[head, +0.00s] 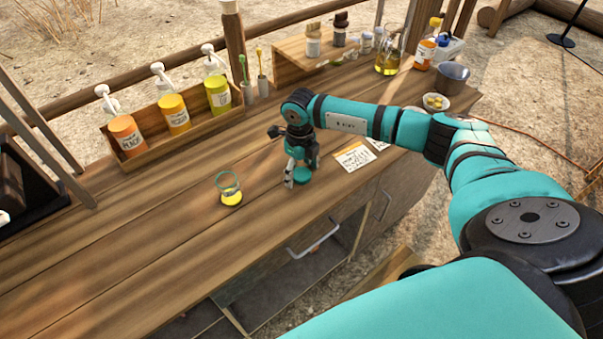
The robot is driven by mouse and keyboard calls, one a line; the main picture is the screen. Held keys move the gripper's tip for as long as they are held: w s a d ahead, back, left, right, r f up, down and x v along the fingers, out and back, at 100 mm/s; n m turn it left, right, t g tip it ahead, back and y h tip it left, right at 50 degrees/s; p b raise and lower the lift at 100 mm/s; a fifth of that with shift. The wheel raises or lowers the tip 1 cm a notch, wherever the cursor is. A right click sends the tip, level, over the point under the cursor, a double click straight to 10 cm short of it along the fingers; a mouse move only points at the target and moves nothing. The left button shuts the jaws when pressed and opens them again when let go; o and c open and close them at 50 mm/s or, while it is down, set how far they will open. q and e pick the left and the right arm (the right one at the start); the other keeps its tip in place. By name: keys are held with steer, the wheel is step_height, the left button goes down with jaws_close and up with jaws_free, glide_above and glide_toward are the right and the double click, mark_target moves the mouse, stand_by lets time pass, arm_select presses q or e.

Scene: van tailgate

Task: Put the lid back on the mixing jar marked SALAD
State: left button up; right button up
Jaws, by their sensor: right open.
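A small open glass jar (228,187) with a greenish rim and yellow content stands on the wooden counter; I can read no marking on it from here. A round teal lid (302,175) lies on the counter to the right of the jar. My right gripper (296,178) points down at the lid, open, with its fingers close around or beside it; I cannot tell whether they touch it. The gripper partly hides the lid. My left gripper is not in view.
A wooden rack (188,137) with several pump bottles stands at the back left. A raised shelf (290,68) holds small jars. Printed cards (354,157) lie right of the gripper. An oil bottle (387,63) and metal bowl (452,77) stand far right. The counter around the jar is clear.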

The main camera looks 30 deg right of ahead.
mark_target(300, 173)
steer(key=c, duration=0.8)
steer(key=shift+r, duration=0.15)
steer(key=shift+c, duration=0.2)
steer(key=shift+r+b, duration=0.35)
steer(key=shift+r, duration=0.15)
step_height(300, 173, up, 2)
steer(key=shift+r+b, duration=0.1)
steer(key=shift+b, duration=0.4)
steer(key=s+a+b, duration=0.1)
steer(key=s+a, duration=0.2)
steer(key=s+a+r+b, duration=0.1)
steer(key=s+a, duration=0.2)
steer(key=a, duration=0.1)
steer(key=s+a+b, duration=0.1)
steer(key=s+a, duration=0.2)
steer(key=s, duration=0.1)
steer(key=shift+s+a+r, duration=0.1)
steer(key=shift+a+r, duration=0.05)
steer(key=shift+a, duration=0.2)
steer(key=shift+s+a+r+b, duration=0.15)
steer(key=shift+s+a+b, duration=0.15)
steer(key=shift+s+a, duration=0.15)
